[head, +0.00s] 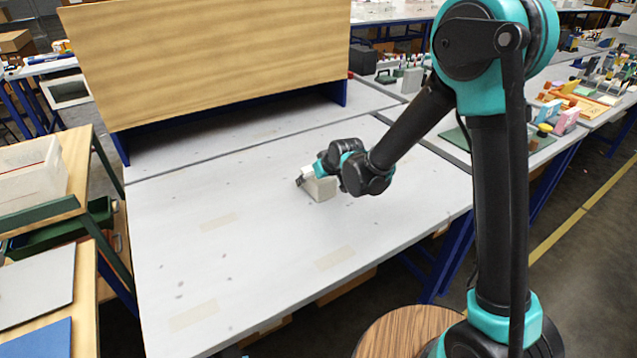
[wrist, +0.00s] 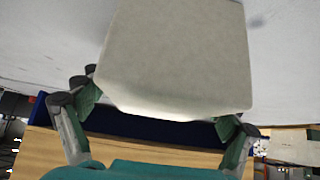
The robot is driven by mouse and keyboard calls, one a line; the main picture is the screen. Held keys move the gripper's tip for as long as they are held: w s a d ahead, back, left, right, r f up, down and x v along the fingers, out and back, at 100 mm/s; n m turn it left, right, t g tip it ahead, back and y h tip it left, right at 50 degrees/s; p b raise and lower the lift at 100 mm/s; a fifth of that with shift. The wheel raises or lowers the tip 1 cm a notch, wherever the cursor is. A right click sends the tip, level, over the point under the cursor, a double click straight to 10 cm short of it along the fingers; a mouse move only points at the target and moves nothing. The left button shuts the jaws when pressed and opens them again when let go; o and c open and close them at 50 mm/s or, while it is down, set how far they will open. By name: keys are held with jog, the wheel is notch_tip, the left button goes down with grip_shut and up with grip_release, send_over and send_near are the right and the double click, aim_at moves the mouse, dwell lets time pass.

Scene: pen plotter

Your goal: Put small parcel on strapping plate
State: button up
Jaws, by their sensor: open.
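A small pale beige box (head: 321,188), which looks like the small parcel, sits on the large light grey table below my gripper in the head view. My gripper (head: 304,178) is at the box's upper left side, with my wrist behind it. In the wrist view the box (wrist: 178,55) fills the upper middle, close to the camera. My gripper's fingers (wrist: 162,118) are open and spread to either side of the box's near end. I cannot tell whether they touch it. I cannot tell for sure which surface is the strapping plate.
A wooden board (head: 215,60) on blue legs stands along the table's back. The table (head: 190,265) is clear at the front and left. A dark green mat (head: 453,138) lies at the right beyond my arm. Grey (head: 38,285) and blue (head: 40,338) sheets lie at the left.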

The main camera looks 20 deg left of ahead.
jog(key=c, duration=1.6)
jog(key=shift+r, duration=0.1)
jog(key=shift+c, duration=0.2)
